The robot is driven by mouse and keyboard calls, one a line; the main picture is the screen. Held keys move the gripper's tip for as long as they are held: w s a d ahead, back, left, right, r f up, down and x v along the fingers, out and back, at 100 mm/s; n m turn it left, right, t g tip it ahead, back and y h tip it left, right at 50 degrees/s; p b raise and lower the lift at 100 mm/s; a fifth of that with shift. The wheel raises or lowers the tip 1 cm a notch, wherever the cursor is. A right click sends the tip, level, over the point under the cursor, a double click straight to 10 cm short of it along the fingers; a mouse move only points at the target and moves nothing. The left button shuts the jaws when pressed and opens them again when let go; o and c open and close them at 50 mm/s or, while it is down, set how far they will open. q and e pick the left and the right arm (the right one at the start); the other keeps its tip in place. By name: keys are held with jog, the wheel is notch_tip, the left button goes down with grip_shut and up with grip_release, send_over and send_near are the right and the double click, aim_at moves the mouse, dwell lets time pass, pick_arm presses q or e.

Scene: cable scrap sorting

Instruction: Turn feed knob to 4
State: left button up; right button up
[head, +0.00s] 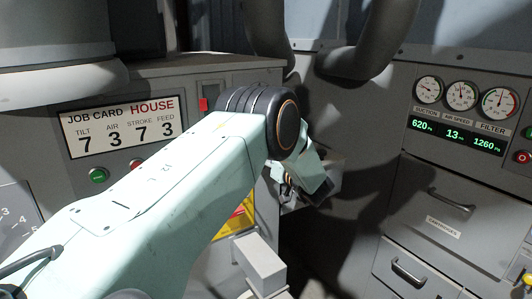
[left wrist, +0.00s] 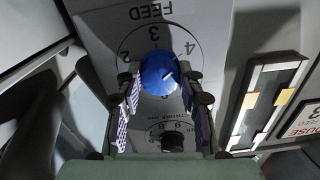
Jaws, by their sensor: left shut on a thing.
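The blue feed knob (left wrist: 157,74) sits on a grey dial plate (left wrist: 112,28) marked FEED in the left wrist view. The numbers 2, 3 and 4 show around it. A pale pointer mark on the knob slants to the upper right, roughly toward the 4; its exact setting is hard to read. My left gripper (left wrist: 160,88) is shut on the knob, with one finger on each side of it. In the head view my left gripper (head: 306,185) is partly hidden behind my arm, and the knob cannot be made out. My right gripper is not in view.
A second, dark knob (left wrist: 172,142) with its own scale is close below the feed knob. The job card (head: 122,126) reads tilt 7, air 3, stroke 7, feed 3. Gauges (head: 461,97) and drawers (head: 440,215) are at the right.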

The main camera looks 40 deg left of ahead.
pick_arm(q)
jog(key=shift+m, duration=0.7)
jog(key=shift+f, duration=0.1)
jog(key=o, duration=1.2)
jog(key=shift+v, duration=6)
